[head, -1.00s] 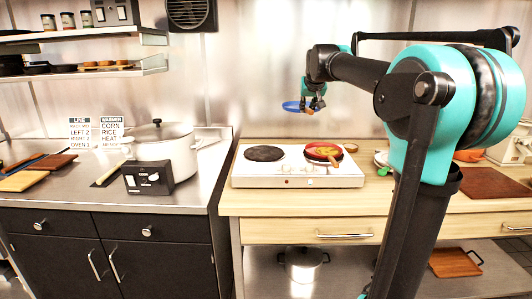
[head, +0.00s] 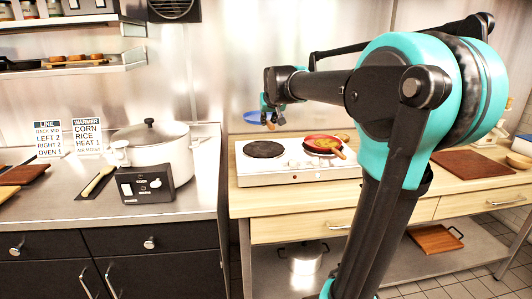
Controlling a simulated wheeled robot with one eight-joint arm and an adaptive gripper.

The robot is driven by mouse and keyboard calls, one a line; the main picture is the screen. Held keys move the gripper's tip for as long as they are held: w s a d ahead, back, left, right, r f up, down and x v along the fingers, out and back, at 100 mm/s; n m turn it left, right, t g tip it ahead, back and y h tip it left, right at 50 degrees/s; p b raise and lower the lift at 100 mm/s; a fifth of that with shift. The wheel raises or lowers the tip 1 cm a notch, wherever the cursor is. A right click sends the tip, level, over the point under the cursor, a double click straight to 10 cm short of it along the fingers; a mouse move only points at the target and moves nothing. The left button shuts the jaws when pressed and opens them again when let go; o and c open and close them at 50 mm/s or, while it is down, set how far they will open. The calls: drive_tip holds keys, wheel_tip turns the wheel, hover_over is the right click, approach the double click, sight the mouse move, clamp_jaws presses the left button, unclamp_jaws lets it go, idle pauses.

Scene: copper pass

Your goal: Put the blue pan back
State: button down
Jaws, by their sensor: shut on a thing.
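My gripper (head: 269,113) is in the head view, above the back of the white two-burner hotplate (head: 300,174). It is shut on the blue pan (head: 256,117), which it holds in the air. Only part of the pan's blue body shows; the gripper hides some of it. Below it, the left burner (head: 264,149) is bare and dark. A red pan (head: 323,144) with yellowish contents sits on the right burner, its handle pointing toward the front right.
On the left counter stand a large pot (head: 156,150), a black control box (head: 147,182) and two signs reading LINE (head: 49,139) and WARMER (head: 87,134). A wall shelf (head: 70,66) is at upper left. A pot (head: 303,257) stands on the lower shelf. A brown board (head: 472,163) lies at right.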

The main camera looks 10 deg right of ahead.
wheel_tip(320, 180, down, 13)
drive_tip(key=shift+f, duration=0.1)
idle(0.4)
drive_tip(key=shift+f, duration=0.1)
drive_tip(key=c, duration=1.4)
unclamp_jaws()
drive_tip(key=shift+c, duration=0.2)
drive_tip(key=v, duration=1.2)
drive_tip(key=s+d+f+g, duration=0.2)
drive_tip(key=s+f, duration=1.1)
drive_tip(key=f, duration=0.1)
drive_tip(key=s+d+f+g, duration=0.2)
drive_tip(key=s+f, duration=1.1)
drive_tip(key=f, duration=0.1)
drive_tip(key=shift+s+g, duration=0.2)
drive_tip(key=shift+g, duration=0.2)
drive_tip(key=shift+d, duration=0.1)
